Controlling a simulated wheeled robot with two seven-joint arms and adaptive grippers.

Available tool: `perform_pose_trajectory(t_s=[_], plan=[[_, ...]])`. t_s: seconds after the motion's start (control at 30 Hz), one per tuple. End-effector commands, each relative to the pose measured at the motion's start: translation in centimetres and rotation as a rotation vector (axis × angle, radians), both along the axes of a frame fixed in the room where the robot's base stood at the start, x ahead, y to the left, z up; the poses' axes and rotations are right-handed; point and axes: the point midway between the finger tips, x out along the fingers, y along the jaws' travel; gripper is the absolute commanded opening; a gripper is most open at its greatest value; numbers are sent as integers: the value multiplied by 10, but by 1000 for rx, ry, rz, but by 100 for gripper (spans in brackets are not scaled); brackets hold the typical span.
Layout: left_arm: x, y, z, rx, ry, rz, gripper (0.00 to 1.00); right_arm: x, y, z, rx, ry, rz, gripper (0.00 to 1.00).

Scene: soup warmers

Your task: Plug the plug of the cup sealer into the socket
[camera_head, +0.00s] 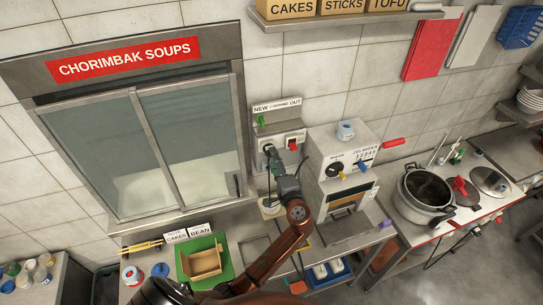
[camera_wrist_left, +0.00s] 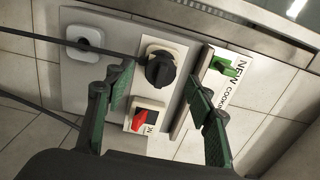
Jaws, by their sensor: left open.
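The socket panel (camera_head: 281,128) is on the tiled wall, left of the white cup sealer (camera_head: 338,160). In the left wrist view, a black round plug (camera_wrist_left: 160,69) sits against the white socket (camera_wrist_left: 178,50), with a black cord running off to the left. I cannot tell how deep it is in. My left gripper (camera_head: 275,163) is at the panel. In the left wrist view, its green fingers (camera_wrist_left: 160,84) are open, one on each side of the plug, with gaps visible. My right gripper is not in view.
A red switch (camera_wrist_left: 139,120) is beside the socket, and a green switch (camera_wrist_left: 224,67) is on the panel's edge. A green tray with a cardboard box (camera_head: 202,262) stands on the counter. A pot (camera_head: 425,190) stands at right.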

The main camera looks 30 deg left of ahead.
Motion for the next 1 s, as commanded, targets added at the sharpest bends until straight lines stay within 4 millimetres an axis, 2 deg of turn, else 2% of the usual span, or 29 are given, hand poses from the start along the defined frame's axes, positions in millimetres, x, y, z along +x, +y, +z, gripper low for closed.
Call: perform_pose_trajectory(t_s=[0.2, 0.4, 0.6, 1.0], plan=[[-31, -36, -1, -2, 2, -1, 50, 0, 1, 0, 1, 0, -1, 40], [-50, -59, 0, -1, 1, -1, 50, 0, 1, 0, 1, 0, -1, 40], [-58, -68, 0, 1, -1, 0, 50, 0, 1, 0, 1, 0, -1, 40], [-58, -68, 0, 1, -1, -1, 50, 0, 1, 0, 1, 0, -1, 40]])
